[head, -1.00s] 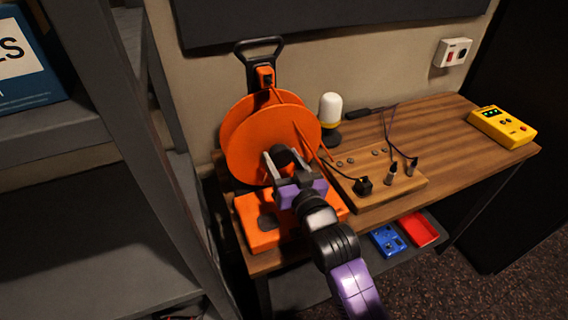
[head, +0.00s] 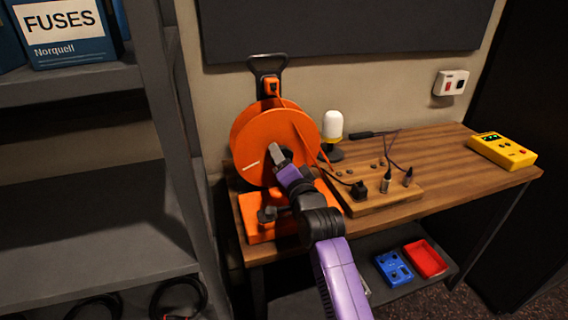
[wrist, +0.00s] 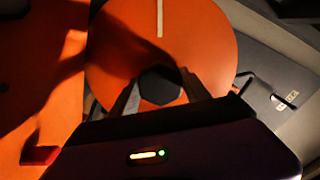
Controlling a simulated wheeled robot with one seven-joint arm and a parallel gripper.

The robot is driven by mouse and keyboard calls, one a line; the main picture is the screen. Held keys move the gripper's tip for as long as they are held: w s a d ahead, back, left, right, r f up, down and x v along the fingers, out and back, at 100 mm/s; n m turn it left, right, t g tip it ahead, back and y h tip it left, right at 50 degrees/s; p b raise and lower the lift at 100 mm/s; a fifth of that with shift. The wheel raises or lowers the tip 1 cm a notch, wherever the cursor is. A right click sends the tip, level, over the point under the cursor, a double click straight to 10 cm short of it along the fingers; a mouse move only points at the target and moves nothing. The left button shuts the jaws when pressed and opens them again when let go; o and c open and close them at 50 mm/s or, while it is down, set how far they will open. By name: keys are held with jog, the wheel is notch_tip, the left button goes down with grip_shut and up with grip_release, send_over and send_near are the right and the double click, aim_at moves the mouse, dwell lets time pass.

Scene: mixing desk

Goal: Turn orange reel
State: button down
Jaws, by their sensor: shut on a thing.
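The orange reel (head: 262,135) stands upright on its orange base (head: 258,230) at the left end of the wooden desk. Its round face also fills the upper middle of the wrist view (wrist: 205,45), with a pale line mark near the top and a dark knob (wrist: 160,84) on it. My gripper (wrist: 160,92) is shut on this dark knob, one finger on each side. In the head view my gripper (head: 277,158) is at the reel's face and hides the knob. A pale mark shows on the reel's left face there.
A wooden board (head: 375,193) with plugs and cables lies right of the reel. A white-topped lamp (head: 333,125) stands behind, a yellow meter (head: 502,151) at the right end. A blue box (head: 394,268) and a red tray (head: 425,259) are below. Grey shelving (head: 90,165) is close on the left.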

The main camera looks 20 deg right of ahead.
jog(key=m+p, duration=0.1)
jog(key=m, duration=0.3)
jog(key=shift+r+m+p, duration=0.15)
jog(key=shift+m+p, duration=0.15)
jog(key=m+p, duration=0.3)
jog(key=m, duration=0.2)
jog(key=shift+r+p, duration=0.1)
jog(key=shift+p, duration=0.2)
jog(key=m+p, duration=0.3)
jog(key=m, duration=0.3)
jog(key=m+p, duration=0.2)
jog(key=m, duration=0.2)
jog(key=shift+d, duration=0.1)
jog(key=shift+f, duration=0.2)
jog(key=c, duration=0.5)
grip_release()
jog(key=shift+s+p, duration=0.1)
jog(key=shift+p, duration=0.2)
